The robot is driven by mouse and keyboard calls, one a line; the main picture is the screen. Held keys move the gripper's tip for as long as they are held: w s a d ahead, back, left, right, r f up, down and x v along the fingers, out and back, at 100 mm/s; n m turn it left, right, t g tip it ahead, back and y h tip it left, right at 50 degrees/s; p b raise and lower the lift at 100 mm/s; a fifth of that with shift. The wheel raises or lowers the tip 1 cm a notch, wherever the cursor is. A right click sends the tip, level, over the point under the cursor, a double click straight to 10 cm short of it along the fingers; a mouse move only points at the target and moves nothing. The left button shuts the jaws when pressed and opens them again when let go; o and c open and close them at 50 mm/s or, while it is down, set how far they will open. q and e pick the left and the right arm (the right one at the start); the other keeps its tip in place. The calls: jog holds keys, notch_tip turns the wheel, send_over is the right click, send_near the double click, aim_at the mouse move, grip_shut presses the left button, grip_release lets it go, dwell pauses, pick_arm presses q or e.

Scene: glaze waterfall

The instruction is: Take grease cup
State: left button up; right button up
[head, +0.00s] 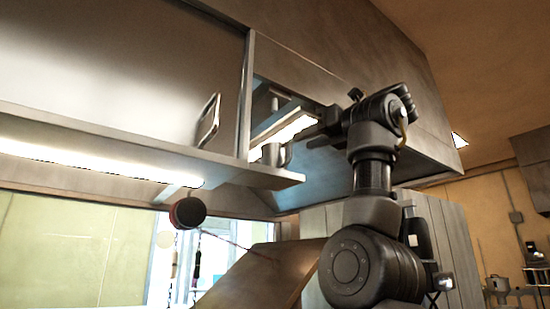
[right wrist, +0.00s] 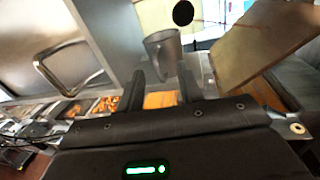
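The grease cup (head: 273,154) is a small grey metal cup with a handle, standing on the ledge of the hood below an open bay. In the right wrist view the cup (right wrist: 162,52) lies just beyond my fingertips, roughly centred between them. My right gripper (head: 312,141) reaches in from the right beside the cup in the head view. In the right wrist view this gripper (right wrist: 160,74) has its two dark fingers apart, with nothing held between them. I cannot tell whether a finger touches the cup. My left gripper is not in view.
The steel hood ledge (head: 100,128) runs along the left. A bent metal handle (head: 208,121) sticks out left of the bay, and a bright light strip (head: 285,131) lies inside it. A round dark object (head: 187,212) hangs below the ledge. A brown tilted panel (head: 255,280) stands lower down.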

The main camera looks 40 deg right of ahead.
aim_at(291, 146)
jog(key=shift+w+a, duration=0.2)
jog(key=shift+w, duration=0.2)
jog(key=shift+w+r+p, duration=0.35)
jog(key=shift+w+p, duration=0.3)
jog(key=shift+p, duration=0.45)
jog(key=w+p, duration=0.1)
jog(key=w, duration=0.1)
jog(key=w+a, duration=0.1)
jog(key=shift+w+f+p, duration=0.2)
jog(key=shift+w+p, duration=0.2)
jog(key=shift+w+f, duration=0.1)
jog(key=shift+w, duration=0.05)
jog(key=shift+s+d, duration=0.1)
jog(key=shift+s, duration=0.3)
jog(key=shift+c, duration=1.1)
jog(key=shift+d, duration=0.1)
jog(key=shift+c, duration=1.1)
grip_shut()
